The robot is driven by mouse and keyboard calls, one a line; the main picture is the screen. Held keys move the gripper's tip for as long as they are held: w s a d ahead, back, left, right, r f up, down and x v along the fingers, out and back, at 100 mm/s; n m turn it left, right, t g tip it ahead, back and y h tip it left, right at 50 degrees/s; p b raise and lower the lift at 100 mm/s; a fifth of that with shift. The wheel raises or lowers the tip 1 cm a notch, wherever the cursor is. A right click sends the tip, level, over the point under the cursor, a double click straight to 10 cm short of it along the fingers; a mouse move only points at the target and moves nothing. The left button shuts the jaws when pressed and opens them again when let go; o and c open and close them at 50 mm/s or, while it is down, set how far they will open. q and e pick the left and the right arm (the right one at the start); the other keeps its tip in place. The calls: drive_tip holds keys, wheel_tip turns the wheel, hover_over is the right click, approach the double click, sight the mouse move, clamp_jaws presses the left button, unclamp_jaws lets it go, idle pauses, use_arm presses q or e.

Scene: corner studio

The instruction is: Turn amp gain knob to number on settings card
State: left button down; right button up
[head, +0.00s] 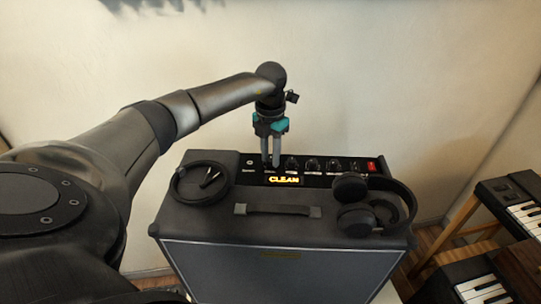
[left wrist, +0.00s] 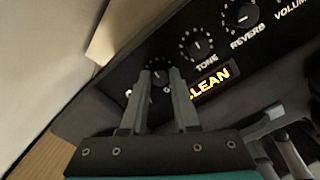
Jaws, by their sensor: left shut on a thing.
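The amp (head: 280,262) is a dark cabinet with a black control panel along its back top edge. My left gripper (head: 271,164) reaches down onto the left part of this panel, just behind the lit CLEAN display (head: 285,181). In the left wrist view its fingers (left wrist: 160,80) are shut on a small dark knob (left wrist: 159,72), left of the TONE knob (left wrist: 197,47). This seems to be the gain knob; its label is mostly hidden by the fingers, and I cannot read its setting. I see no settings card. My right gripper is out of view.
Headphones (head: 352,190) lie on the amp's right top, and a coiled black cable (head: 203,180) lies on its left top. A carry handle (head: 278,210) is between them. A red switch (head: 371,166) is at the panel's right end. Keyboards (head: 520,212) stand at right.

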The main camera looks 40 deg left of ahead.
sight(271, 159)
use_arm(q)
drive_tip(key=m, duration=0.4)
drive_tip(key=shift+m, duration=0.3)
drive_tip(key=shift+r, duration=0.1)
idle(0.4)
drive_tip(key=c, duration=0.7)
unclamp_jaws()
drive_tip(key=shift+o, duration=0.2)
wheel_tip(271, 159, up, 15)
drive_tip(key=shift+b, duration=0.3)
